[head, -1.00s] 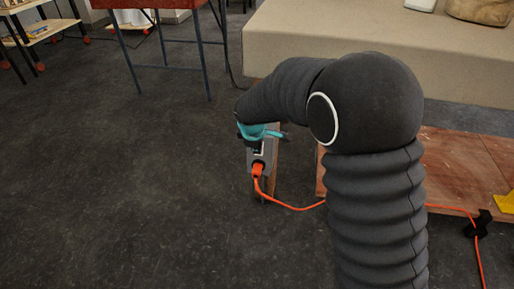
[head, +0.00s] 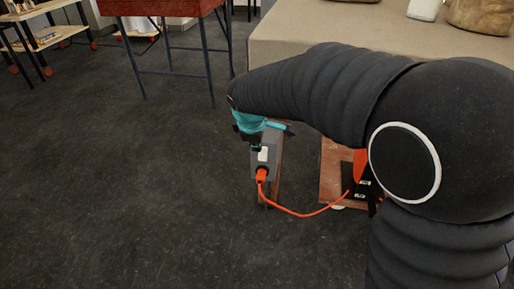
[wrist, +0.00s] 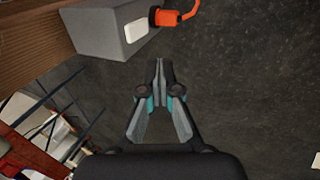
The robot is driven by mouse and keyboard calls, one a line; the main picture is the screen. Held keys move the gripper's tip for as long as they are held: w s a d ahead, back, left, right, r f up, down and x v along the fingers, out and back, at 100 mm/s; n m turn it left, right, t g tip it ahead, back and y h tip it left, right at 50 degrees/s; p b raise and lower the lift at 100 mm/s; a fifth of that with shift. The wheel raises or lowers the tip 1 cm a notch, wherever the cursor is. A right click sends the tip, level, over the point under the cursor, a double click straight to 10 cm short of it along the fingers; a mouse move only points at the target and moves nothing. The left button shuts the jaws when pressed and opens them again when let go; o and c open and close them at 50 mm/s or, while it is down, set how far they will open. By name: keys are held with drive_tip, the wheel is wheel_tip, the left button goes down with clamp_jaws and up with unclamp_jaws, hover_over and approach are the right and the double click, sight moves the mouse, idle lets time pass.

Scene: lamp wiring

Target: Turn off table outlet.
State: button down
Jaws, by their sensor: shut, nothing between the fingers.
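The table outlet is a grey box (head: 264,165) fixed to the wooden table's end in the head view. It has a pale switch (head: 263,154) on its face and an orange plug (head: 261,175) in its lower end. In the wrist view the outlet (wrist: 100,34) is at the upper left, with the switch (wrist: 136,31) and plug (wrist: 165,17) on it. My gripper (wrist: 158,62) is shut and empty, with its tips beside the switch in the picture and apart from it. In the head view my gripper is above the outlet, its tips partly hidden. The switch's position cannot be told.
An orange cord (head: 300,214) runs from the plug to a black clip (head: 363,188) on the low wooden table (head: 331,182). A beige platform (head: 300,40) stands behind. A red-topped table (head: 160,7) is at the back left. The floor at left is clear.

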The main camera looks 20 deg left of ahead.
drive_tip(key=shift+d+r, duration=0.1)
drive_tip(key=s+d+r+m, duration=0.3)
drive_tip(key=d, duration=0.4)
drive_tip(key=s+d+r+m, duration=0.2)
drive_tip(key=d+m, duration=0.1)
drive_tip(key=d, duration=0.4)
drive_tip(key=s+d+r+m, duration=0.3)
drive_tip(key=d, duration=0.3)
drive_tip(key=s+d+f+m+t, duration=0.1)
drive_tip(key=s+d+m, duration=0.8)
drive_tip(key=s, duration=0.6)
drive_tip(key=shift+d, duration=1.2)
